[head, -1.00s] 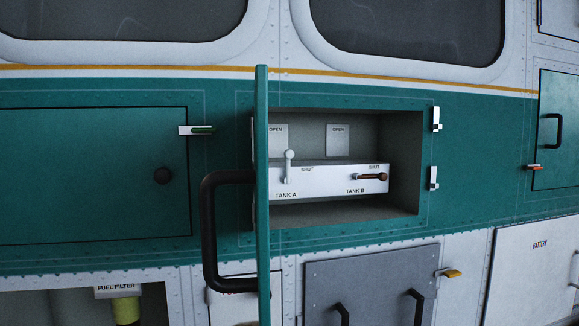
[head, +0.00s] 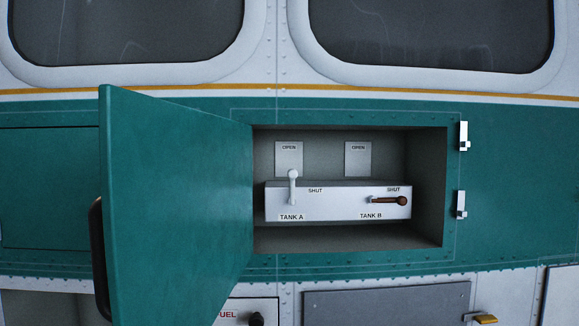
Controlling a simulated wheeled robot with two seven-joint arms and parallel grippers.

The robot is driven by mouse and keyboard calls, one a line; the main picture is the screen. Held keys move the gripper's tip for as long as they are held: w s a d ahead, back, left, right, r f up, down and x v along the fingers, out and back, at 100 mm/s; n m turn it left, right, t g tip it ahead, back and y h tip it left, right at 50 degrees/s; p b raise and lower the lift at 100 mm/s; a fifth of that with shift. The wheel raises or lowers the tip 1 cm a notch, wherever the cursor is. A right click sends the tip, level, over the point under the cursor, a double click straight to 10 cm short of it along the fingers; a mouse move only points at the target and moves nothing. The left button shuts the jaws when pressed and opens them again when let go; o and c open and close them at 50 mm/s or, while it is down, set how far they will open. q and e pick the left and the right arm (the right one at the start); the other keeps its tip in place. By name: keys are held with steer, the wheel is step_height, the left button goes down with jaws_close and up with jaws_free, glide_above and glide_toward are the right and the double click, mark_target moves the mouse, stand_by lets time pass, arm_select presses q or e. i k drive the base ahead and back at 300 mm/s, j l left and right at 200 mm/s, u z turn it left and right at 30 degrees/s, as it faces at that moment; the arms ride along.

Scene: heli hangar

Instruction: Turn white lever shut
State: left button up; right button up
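The white lever (head: 293,186) stands upright on the front of a white valve box (head: 338,205), above the TANK A label. Its knob points up toward an OPEN plate (head: 289,157); the SHUT mark is to its right. A brown lever (head: 388,200) above the TANK B label lies horizontal, just under its own SHUT mark. The box sits inside an open recessed compartment (head: 425,190) in the green hull. Neither of my grippers shows in the head view.
The compartment's green door (head: 175,200) is swung open at the left, with a dark handle (head: 98,260) on its outer side. Two latches (head: 463,136) are on the right of the opening. A grey panel (head: 390,303) and a yellow-handled latch (head: 482,319) lie below. The space before the opening looks clear.

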mark_target(292, 174)
steer(key=l+u, duration=0.35)
steer(key=l, duration=0.4)
steer(key=k+l+u, duration=0.1)
steer(key=l+u, duration=0.25)
steer(key=l, duration=0.35)
